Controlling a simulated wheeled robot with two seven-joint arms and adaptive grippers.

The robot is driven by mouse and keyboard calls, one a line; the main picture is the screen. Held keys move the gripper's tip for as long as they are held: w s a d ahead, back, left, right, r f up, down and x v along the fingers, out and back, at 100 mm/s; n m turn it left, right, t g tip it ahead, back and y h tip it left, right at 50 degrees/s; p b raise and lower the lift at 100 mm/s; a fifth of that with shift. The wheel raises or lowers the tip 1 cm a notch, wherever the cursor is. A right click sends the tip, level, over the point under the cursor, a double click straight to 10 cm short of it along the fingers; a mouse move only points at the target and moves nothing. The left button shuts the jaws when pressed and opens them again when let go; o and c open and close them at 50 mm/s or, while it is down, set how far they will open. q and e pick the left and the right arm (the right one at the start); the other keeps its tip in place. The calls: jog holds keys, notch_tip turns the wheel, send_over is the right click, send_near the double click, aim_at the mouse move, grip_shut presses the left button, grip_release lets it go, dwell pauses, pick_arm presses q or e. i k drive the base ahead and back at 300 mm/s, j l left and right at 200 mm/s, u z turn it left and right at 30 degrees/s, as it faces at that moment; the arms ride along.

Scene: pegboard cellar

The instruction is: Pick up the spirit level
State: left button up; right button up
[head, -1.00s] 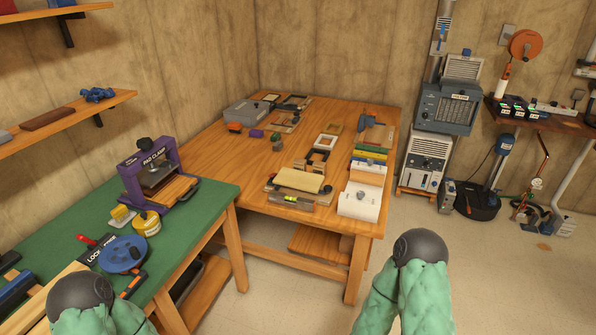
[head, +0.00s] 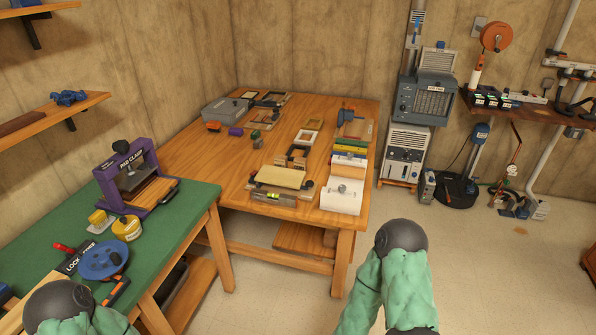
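The spirit level (head: 273,198) looks like a short grey bar with a bright yellow-green vial. It lies at the near edge of the wooden table (head: 212,165), in front of a cream-coloured block or roll (head: 281,177). Parts of my two arms show at the bottom of the head view, one at the lower left and one at the lower right, both well short of the spirit level. Neither gripper is in view.
A green-topped bench (head: 160,225) stands at the left with a purple pad clamp (head: 133,178) and a blue reel (head: 104,261).

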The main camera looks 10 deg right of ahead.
aim_at(286, 200)
jog(key=i+l+u, duration=0.15)
jog(key=u, duration=0.35)
jog(key=i+l+u, duration=0.15)
jog(key=u, duration=0.35)
jog(key=i+l+u, duration=0.1)
jog(key=l+u, duration=0.35)
jog(key=j, duration=0.1)
